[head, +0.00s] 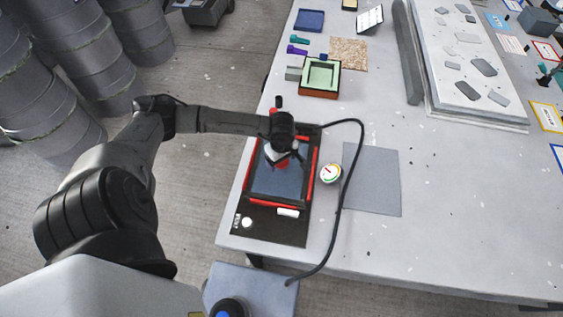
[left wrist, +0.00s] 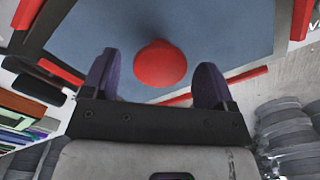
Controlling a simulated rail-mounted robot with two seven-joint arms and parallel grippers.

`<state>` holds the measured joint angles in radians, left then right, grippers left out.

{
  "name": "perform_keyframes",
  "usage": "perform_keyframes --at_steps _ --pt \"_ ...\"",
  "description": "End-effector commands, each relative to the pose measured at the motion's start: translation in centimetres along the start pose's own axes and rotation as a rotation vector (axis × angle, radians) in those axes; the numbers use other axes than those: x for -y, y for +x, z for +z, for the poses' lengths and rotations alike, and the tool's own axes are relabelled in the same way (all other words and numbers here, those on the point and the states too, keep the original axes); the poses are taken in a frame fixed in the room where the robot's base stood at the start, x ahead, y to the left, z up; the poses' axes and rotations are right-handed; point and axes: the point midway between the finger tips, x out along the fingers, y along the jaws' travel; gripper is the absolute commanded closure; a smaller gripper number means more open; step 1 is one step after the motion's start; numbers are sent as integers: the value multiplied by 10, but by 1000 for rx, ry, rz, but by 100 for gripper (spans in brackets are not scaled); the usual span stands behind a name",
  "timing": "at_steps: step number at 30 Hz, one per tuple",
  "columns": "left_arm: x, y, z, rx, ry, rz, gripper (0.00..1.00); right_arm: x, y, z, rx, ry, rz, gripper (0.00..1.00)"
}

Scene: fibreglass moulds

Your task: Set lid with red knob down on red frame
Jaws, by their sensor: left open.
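The blue-grey lid (head: 275,186) has a dark border and lies flat within the red frame (head: 314,160) near the table's left edge. Its panel (left wrist: 225,40) fills much of the left wrist view. Its red knob (left wrist: 160,66) shows between the fingertips of my left gripper (left wrist: 155,82), with a gap on both sides. The fingers are open and hold nothing. In the head view my left gripper (head: 283,156) is over the lid and partly hides the knob. Red frame bars (left wrist: 60,70) show at the lid's edges. My right gripper is not in view.
A round gauge (head: 330,173) and a black hose (head: 343,215) lie right of the frame, by a grey sheet (head: 373,180). A green-lined box (head: 320,77) stands behind. A large mould panel (head: 470,60) is at the back right. The table's front right is clear.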

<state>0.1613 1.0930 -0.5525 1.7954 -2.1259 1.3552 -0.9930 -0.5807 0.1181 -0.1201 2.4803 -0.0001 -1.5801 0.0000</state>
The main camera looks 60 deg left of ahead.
Motion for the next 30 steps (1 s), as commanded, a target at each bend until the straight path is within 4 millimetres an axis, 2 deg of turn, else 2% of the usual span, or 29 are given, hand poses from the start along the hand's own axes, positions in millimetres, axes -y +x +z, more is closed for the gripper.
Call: perform_keyframes --at_steps 6,12,17,20,23,26,27,30 --pt "-1 -43 -1 -3 2 3 21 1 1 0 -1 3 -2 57" --pt "-1 -74 0 -2 1 2 21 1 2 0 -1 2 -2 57" --pt "0 -90 0 -1 1 0 21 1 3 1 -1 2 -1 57" --pt "0 -92 8 32 -2 4 21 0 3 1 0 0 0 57" --pt "2 -87 41 169 -20 20 21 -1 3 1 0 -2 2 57" --pt "8 -82 103 436 -84 37 21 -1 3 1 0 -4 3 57" --pt "11 -85 133 572 -130 40 21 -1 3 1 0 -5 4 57" --pt "17 -105 200 941 -302 23 21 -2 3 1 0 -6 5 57"
